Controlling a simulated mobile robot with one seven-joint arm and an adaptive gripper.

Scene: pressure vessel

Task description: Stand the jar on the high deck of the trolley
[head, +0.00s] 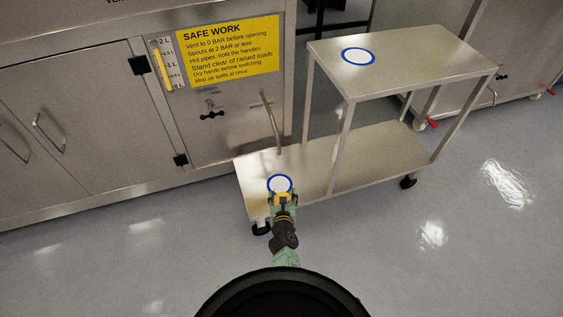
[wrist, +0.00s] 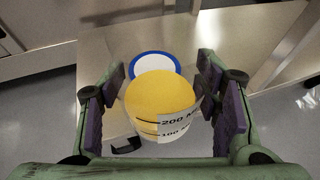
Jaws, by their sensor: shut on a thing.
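The jar (wrist: 160,98) looks yellow, with a white label marked 200 and 100. In the wrist view it sits between the purple pads of my gripper (wrist: 166,105), which is shut on it. In the head view my gripper (head: 284,200) is at the left end of the trolley's low deck (head: 375,155), with the jar small and partly hidden. I cannot tell whether the jar touches that deck. The trolley's high deck (head: 420,65) is to the upper right and bears only a white disc with a blue ring (head: 358,56).
A second blue-ringed disc (head: 280,183) lies on the low deck just beyond the jar. Trolley legs (head: 341,148) hold up the high deck. A metal cabinet with a yellow sign (head: 228,50) and a curved spout (head: 271,120) stands behind the low deck. Floor at right is clear.

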